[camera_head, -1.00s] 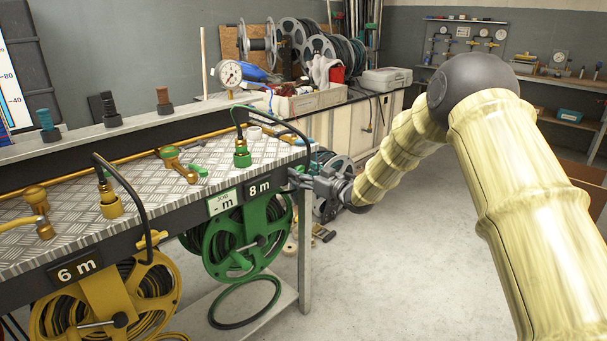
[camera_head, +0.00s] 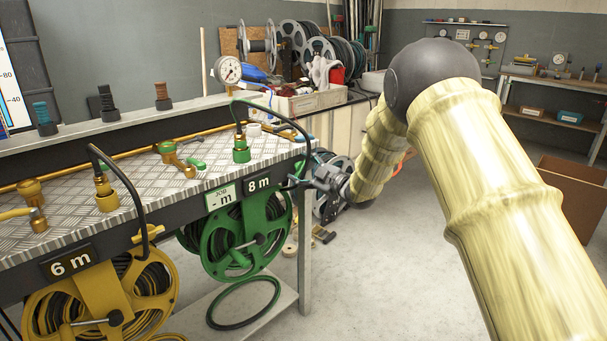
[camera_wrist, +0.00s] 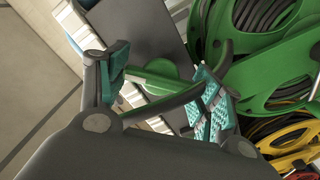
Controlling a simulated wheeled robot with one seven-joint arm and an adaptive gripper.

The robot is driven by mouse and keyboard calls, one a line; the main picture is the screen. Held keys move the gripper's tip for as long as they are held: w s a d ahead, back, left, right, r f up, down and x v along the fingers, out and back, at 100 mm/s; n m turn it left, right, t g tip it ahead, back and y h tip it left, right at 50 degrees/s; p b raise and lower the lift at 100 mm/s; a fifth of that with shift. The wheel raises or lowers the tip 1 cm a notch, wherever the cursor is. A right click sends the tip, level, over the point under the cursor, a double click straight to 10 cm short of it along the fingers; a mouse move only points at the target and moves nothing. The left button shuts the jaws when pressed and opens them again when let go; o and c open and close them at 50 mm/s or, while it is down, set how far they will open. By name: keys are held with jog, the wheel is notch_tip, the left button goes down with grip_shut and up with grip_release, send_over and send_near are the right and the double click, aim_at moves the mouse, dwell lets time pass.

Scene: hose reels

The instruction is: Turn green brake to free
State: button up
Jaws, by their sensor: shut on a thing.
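The green brake (camera_wrist: 150,78) is a green lever at the bench edge, between my gripper's teal finger pads in the wrist view. My gripper (camera_wrist: 164,84) is shut on it. In the head view my gripper (camera_head: 300,182) is at the bench's right front corner, just right of the 8 m label (camera_head: 257,184), and hides the brake. The green hose reel (camera_head: 235,250) hangs below the bench edge; it also shows in the wrist view (camera_wrist: 225,35). The brake's exact angle is hard to tell.
The yellow reel (camera_head: 110,300) with its yellow brake (camera_head: 148,235) is to the left. A bench leg (camera_head: 304,250) stands below my gripper.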

jog(key=n+b, duration=0.1)
jog(key=n, duration=0.1)
jog(key=n+b, duration=0.1)
jog(key=n, duration=0.1)
jog(key=shift+f+n, duration=0.2)
jog(key=shift+n, duration=0.1)
jog(key=shift+r+n+b, duration=0.1)
jog(key=shift+n+b, duration=1.6)
jog(key=shift+n, duration=0.5)
jog(key=o, duration=1)
jog(key=shift+o, duration=0.2)
jog(key=shift+s, duration=0.1)
jog(key=v, duration=1.2)
jog(key=shift+r, duration=0.1)
